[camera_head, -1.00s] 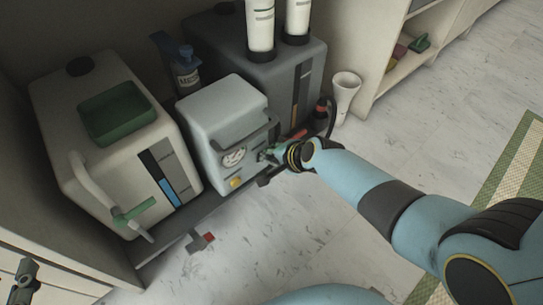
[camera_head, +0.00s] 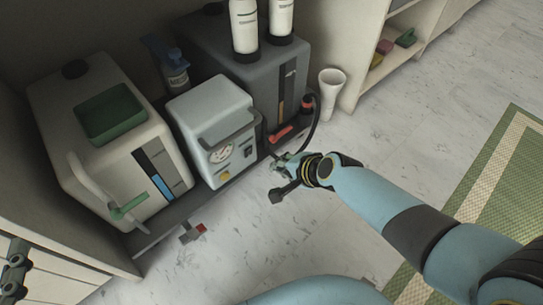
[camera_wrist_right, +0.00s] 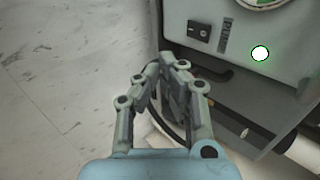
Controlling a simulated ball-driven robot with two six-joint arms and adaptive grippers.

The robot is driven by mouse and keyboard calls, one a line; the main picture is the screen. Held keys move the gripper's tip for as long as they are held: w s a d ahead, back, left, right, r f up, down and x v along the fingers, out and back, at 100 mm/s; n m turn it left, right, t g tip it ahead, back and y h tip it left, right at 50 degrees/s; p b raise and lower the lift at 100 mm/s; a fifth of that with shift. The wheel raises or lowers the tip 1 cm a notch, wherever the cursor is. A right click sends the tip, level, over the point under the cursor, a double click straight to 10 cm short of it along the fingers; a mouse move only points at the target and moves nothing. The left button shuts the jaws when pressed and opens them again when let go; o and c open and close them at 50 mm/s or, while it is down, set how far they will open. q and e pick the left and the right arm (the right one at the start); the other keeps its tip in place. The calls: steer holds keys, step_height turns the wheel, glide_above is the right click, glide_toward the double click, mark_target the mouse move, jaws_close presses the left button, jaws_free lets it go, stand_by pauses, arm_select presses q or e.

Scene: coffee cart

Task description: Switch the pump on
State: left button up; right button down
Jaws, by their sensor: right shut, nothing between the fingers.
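The pump is a pale grey-blue box (camera_head: 210,108) with a front handle, a round gauge (camera_head: 220,150) and a yellow part (camera_head: 225,177) low on its front. In the right wrist view, its panel shows a black rocker switch (camera_wrist_right: 199,31) beside a PUMP label, and a round lamp (camera_wrist_right: 260,53) glowing white with a green halo. My right gripper (camera_head: 283,165) is shut and empty, in front of the pump's right side and apart from it. It also shows in the right wrist view (camera_wrist_right: 165,75). My left gripper (camera_head: 14,268) shows only partly at the left edge.
A white machine (camera_head: 95,145) with a green tray stands left of the pump. A dark grey machine (camera_head: 225,50) with two white cylinders stands behind it. A red-handled part (camera_head: 283,132) and a black hose are near my right gripper. The floor (camera_head: 300,235) in front is mostly clear.

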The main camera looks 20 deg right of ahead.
arm_select(q)
steer(key=shift+w+r+p, duration=0.2)
steer(key=shift+r+p, duration=0.45)
steer(key=shift+r, duration=0.6)
arm_select(e)
steer(key=s+r, duration=0.1)
steer(key=s+d+r, duration=0.1)
steer(key=s, duration=0.1)
steer(key=shift+s+d, duration=0.1)
